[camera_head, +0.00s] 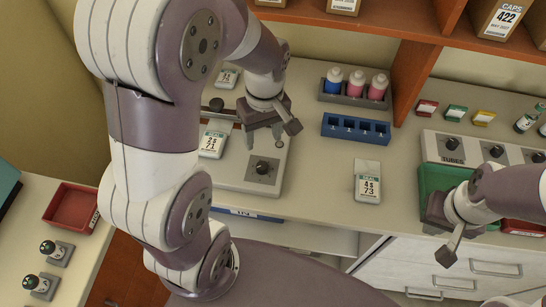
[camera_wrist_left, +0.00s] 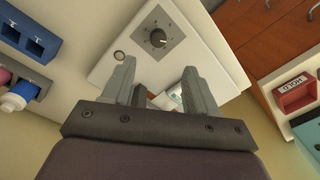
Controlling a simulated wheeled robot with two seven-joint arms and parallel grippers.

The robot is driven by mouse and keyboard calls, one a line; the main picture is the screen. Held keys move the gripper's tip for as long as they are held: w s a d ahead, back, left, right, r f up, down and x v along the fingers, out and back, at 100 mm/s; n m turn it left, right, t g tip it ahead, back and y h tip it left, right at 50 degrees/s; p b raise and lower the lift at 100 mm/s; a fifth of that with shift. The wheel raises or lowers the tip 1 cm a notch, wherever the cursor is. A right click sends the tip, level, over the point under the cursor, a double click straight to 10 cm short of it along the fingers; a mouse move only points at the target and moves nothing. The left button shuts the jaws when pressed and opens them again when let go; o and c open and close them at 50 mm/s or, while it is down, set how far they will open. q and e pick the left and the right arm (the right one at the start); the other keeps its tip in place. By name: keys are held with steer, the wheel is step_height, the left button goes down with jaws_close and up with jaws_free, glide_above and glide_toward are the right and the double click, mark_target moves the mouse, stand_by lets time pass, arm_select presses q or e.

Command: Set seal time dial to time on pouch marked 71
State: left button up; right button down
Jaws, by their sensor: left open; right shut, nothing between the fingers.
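The seal time dial (camera_head: 262,168) is a dark knob on a grey square plate on the white sealer (camera_head: 236,172). It also shows in the left wrist view (camera_wrist_left: 158,38), ahead of the fingers; its setting is too small to read. The pouch marked 71 (camera_head: 212,143) lies at the sealer's left side; its label appears to read 2 S. My left gripper (camera_head: 265,136) is open and empty, above the sealer just behind the dial and apart from it. Its spread fingers show in the wrist view (camera_wrist_left: 158,80). My right gripper (camera_head: 446,250) is shut and empty by the green tray (camera_head: 432,180).
A pouch marked 73 (camera_head: 368,182) lies right of the sealer, and another pouch (camera_head: 227,77) lies behind. A blue rack (camera_head: 356,129) and a bottle rack (camera_head: 352,98) stand at the back. A dial panel (camera_head: 470,149) is at right. A red tray (camera_head: 70,208) is at left.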

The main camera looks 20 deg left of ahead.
mark_target(263, 166)
arm_select(q)
step_height(263, 166, down, 12)
steer(key=shift+s+a+r, duration=0.15)
steer(key=c, duration=1.1)
